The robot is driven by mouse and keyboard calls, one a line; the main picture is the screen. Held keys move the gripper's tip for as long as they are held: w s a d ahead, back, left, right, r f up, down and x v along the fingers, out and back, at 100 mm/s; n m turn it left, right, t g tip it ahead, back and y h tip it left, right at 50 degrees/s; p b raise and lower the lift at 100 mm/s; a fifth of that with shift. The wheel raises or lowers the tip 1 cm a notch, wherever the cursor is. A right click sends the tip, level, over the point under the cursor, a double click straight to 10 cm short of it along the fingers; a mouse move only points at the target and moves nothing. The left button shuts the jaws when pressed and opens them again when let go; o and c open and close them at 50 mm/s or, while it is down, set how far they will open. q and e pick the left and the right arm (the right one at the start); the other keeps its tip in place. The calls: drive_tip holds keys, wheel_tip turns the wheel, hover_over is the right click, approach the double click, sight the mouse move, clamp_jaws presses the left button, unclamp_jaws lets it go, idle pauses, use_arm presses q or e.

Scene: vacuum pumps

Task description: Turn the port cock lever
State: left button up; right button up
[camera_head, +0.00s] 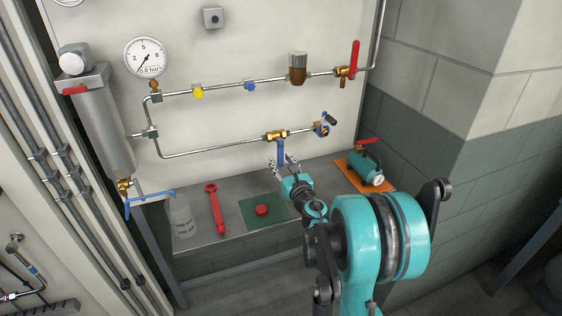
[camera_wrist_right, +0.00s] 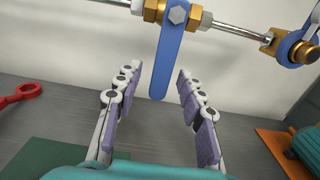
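A blue lever (camera_head: 281,152) hangs straight down from a brass cock (camera_head: 276,136) on the lower pipe. In the right wrist view the lever (camera_wrist_right: 168,60) shows large below its brass body (camera_wrist_right: 172,12). My right gripper (camera_head: 282,165) is open at the lever's lower end. In the wrist view its two fingers (camera_wrist_right: 157,84) stand apart, one on each side of the lever's tip, with no clear contact. A second brass fitting with a blue part (camera_head: 323,128) sits at the pipe's right end; it also shows in the wrist view (camera_wrist_right: 300,45). My left gripper is not in view.
A steel shelf (camera_head: 237,220) below holds a clear beaker (camera_head: 182,217), a red wrench (camera_head: 214,208), a red cap (camera_head: 262,210) on a green mat and a teal pump (camera_head: 365,167) on an orange mat. A red-handled valve (camera_head: 354,60) and gauge (camera_head: 145,57) are above.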

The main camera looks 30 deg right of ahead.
drive_tip(key=shift+s+a, duration=0.1)
drive_tip(key=shift+s, duration=0.3)
drive_tip(key=v, duration=0.6)
idle(0.3)
idle(0.4)
